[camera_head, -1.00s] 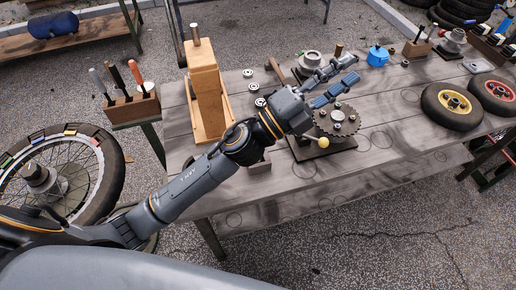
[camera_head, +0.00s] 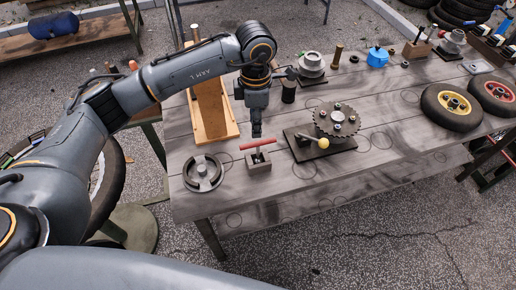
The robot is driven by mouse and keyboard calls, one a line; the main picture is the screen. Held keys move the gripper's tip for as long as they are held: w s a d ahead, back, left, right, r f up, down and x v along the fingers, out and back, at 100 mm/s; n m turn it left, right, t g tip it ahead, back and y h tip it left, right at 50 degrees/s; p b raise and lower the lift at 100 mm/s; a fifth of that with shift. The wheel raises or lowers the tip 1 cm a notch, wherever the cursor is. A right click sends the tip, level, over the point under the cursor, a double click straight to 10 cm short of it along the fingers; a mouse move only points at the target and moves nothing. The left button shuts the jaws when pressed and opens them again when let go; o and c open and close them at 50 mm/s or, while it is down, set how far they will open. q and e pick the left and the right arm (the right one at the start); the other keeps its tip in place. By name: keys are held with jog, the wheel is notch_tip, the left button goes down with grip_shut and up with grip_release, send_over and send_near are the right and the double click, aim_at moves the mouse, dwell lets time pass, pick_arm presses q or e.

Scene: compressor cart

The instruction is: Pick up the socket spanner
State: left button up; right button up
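A T-shaped tool with a red crossbar (camera_head: 258,144), which looks like the socket spanner, stands upright in a small grey block (camera_head: 257,162) near the table's front edge. My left gripper (camera_head: 256,132) points straight down just above the middle of the red bar. Its fingers are seen edge-on, so their gap is hidden. I cannot tell whether the fingertips touch the bar. My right gripper is not in view.
A handwheel-like disc (camera_head: 203,173) lies left of the block. A toothed disc (camera_head: 337,120) on a dark plate with a yellow-knobbed lever stands to the right. A wooden stand (camera_head: 212,110) is behind left. Two small wheels (camera_head: 452,104) lie far right.

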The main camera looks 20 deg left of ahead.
aim_at(258, 142)
pick_arm(q)
notch_tip(258, 142, down, 6)
jog(key=shift+d+f+p, duration=0.1)
jog(key=shift+f+p, duration=0.15)
jog(key=shift+p, duration=0.3)
jog(key=f, duration=0.1)
jog(key=f+p, duration=0.2)
jog(key=f, duration=0.1)
jog(key=shift+s+d, duration=0.15)
jog(key=shift+d, duration=0.1)
jog(key=shift+f, duration=0.7)
grip_shut()
